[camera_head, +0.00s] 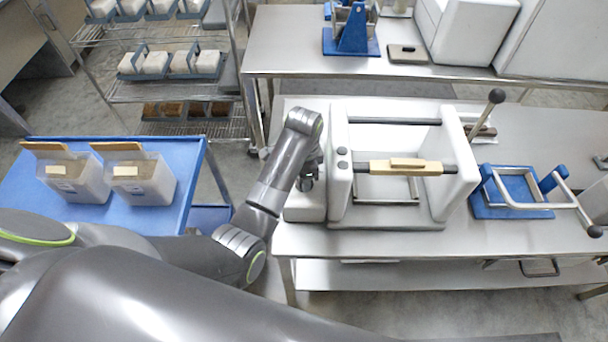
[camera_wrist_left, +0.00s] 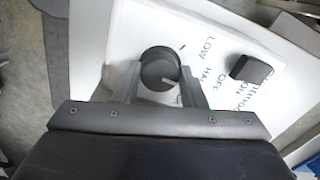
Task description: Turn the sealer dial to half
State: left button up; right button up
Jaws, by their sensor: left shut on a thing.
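The sealer (camera_head: 340,185) is a white machine with two upright side walls, dark cross bars and a tan block, on the steel table. Its dial (camera_wrist_left: 158,66) is a round black knob with a white pointer line, on a white panel in the left wrist view. The pointer runs toward the lower right of that picture. Lettering including LOW lies beside it. My left gripper (camera_head: 307,182) is at the sealer's left side, its fingers on either side of the dial, shut on it. In the head view the arm hides the dial. My right gripper is not in view.
A black switch (camera_wrist_left: 251,69) sits beside the dial, near ON and OFF lettering. A blue fixture (camera_head: 512,205) with a metal frame stands right of the sealer. A blue cart (camera_head: 200,160) with two lidded tubs is at the left. Wire shelves (camera_head: 110,95) stand behind it.

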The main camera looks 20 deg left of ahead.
pick_arm(q)
jog(key=shift+n, duration=0.5)
jog(key=o, duration=1)
